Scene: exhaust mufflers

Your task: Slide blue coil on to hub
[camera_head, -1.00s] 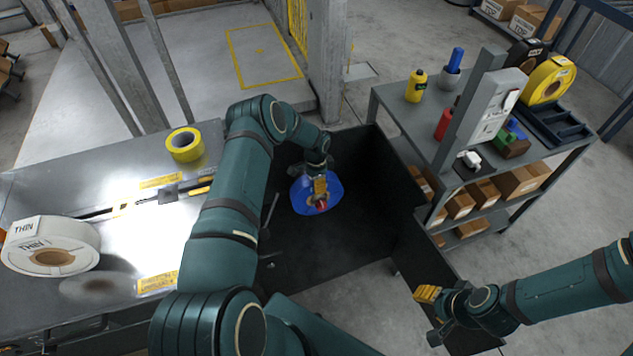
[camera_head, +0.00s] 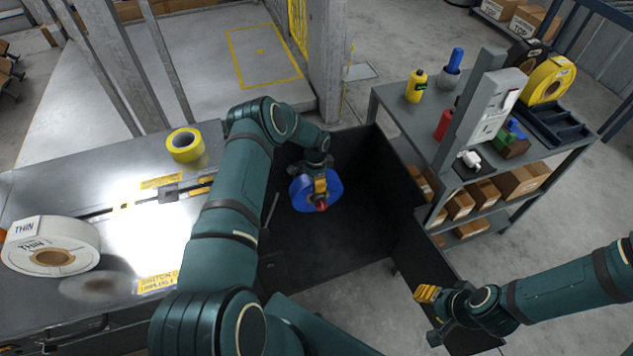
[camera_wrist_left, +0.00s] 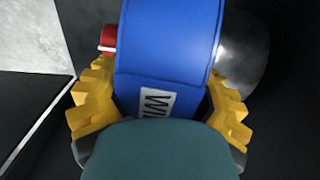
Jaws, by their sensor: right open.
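The blue coil (camera_head: 303,195) is in the dark-walled bay at the middle of the head view. My left gripper (camera_head: 320,187) is at it. In the left wrist view the blue coil (camera_wrist_left: 168,45), with a white label, sits between the yellow fingers of my left gripper (camera_wrist_left: 160,112), which look closed on its sides. A red-ended part (camera_wrist_left: 108,38) shows beside the coil, and a grey metal round part shows behind it at right. I cannot tell which is the hub or whether the coil is around it. My right gripper (camera_head: 426,293) is open and empty, at lower right.
A metal worktop (camera_head: 120,225) at left holds a yellow roll (camera_head: 185,146) and a white roll (camera_head: 75,236). A grey shelf cart (camera_head: 410,120) with bottles and boxes stands at right. Dark panels enclose the bay around the coil.

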